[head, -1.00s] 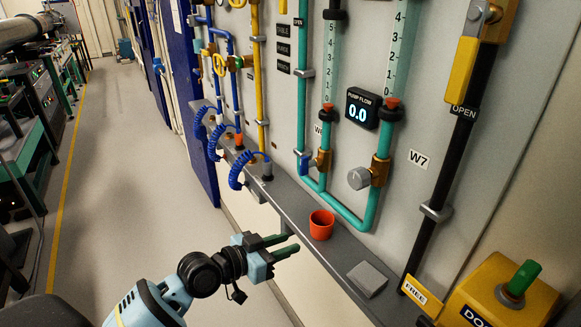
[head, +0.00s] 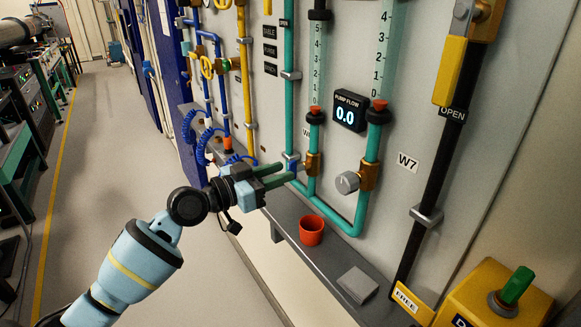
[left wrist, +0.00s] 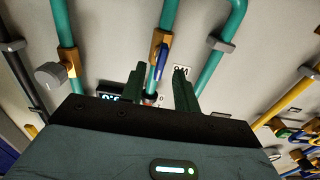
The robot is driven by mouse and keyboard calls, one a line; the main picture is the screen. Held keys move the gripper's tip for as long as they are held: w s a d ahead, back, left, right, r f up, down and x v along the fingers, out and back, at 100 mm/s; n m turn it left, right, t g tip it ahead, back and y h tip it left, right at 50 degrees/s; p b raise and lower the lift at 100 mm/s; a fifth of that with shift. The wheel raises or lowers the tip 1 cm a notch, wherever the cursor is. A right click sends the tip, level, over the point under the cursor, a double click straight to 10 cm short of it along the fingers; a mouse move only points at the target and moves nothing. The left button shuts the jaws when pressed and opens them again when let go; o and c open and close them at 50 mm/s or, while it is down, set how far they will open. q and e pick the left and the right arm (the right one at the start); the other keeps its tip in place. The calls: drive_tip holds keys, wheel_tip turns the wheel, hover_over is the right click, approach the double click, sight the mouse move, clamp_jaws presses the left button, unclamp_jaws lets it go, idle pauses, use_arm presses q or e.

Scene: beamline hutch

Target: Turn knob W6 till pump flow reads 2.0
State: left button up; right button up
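The pump flow display (head: 349,112) reads 0.0. A W6 label (left wrist: 182,71) shows upside down in the left wrist view, beside a brass valve (left wrist: 157,38) with a blue handle (left wrist: 162,57) on a teal pipe. The same brass valve (head: 312,164) is in the head view, its front partly hidden by my fingers. A round grey knob (head: 347,182) sits on another brass valve, left of the W7 label (head: 407,162); it also shows in the left wrist view (left wrist: 48,75). My left gripper (head: 281,174) is open and empty, its fingers pointing at the blue-handled valve, apparently short of it.
A grey ledge (head: 290,208) runs below the pipes, with a red cup (head: 311,230) and a grey block (head: 357,284) on it. A yellow box (head: 492,290) with a green switch stands at the lower right. The floor at left is clear.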

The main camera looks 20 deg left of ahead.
use_arm(q)
drive_tip(key=shift+x, duration=2)
clamp_jaws()
